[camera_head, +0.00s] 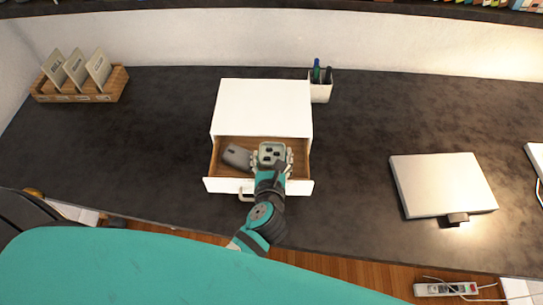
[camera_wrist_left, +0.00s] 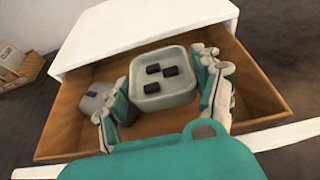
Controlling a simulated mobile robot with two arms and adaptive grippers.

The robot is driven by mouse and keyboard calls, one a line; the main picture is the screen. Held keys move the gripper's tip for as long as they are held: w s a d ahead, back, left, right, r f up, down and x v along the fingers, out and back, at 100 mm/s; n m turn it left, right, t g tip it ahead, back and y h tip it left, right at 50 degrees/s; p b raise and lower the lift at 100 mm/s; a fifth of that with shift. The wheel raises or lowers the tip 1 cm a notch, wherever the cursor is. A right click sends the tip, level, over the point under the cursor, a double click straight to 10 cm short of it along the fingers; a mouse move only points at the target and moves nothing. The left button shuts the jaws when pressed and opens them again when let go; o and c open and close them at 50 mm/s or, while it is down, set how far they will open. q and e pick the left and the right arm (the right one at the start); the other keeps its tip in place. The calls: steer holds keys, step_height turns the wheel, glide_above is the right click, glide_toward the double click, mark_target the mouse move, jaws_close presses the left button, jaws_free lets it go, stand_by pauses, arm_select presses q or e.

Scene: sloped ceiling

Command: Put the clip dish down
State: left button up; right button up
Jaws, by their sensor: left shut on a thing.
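The clip dish (camera_head: 271,153) is a small pale grey-green square dish with several black clips in it. It also shows in the left wrist view (camera_wrist_left: 165,101), about level. My left gripper (camera_head: 271,161) is shut on the dish, one finger on each side of it. The fingers also show in the left wrist view (camera_wrist_left: 164,92). Dish and gripper are over the open wooden drawer (camera_head: 300,165) of a white cabinet (camera_head: 263,107). I cannot tell whether the dish touches the drawer floor. My right gripper is not in view.
A dark grey object (camera_head: 237,156) lies in the drawer, left of the dish. A pen cup (camera_head: 320,91) stands right of the cabinet. A wooden card holder (camera_head: 80,94) is at the back left, a silver flat case (camera_head: 442,184) at the right.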

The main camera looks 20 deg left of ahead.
arm_select(q)
steer(key=shift+f, duration=0.15)
steer(key=o, duration=1.3)
steer(key=shift+a+f, duration=0.1)
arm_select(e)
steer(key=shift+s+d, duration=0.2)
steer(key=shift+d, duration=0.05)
arm_select(q)
steer(key=shift+r, duration=0.2)
steer(key=shift+s+r, duration=0.15)
steer(key=shift+r, duration=0.1)
steer(key=b+v, duration=0.1)
steer(key=v, duration=1)
steer(key=shift+s+r+b, duration=0.15)
steer(key=shift+s+b, duration=0.1)
steer(key=shift+b, duration=0.1)
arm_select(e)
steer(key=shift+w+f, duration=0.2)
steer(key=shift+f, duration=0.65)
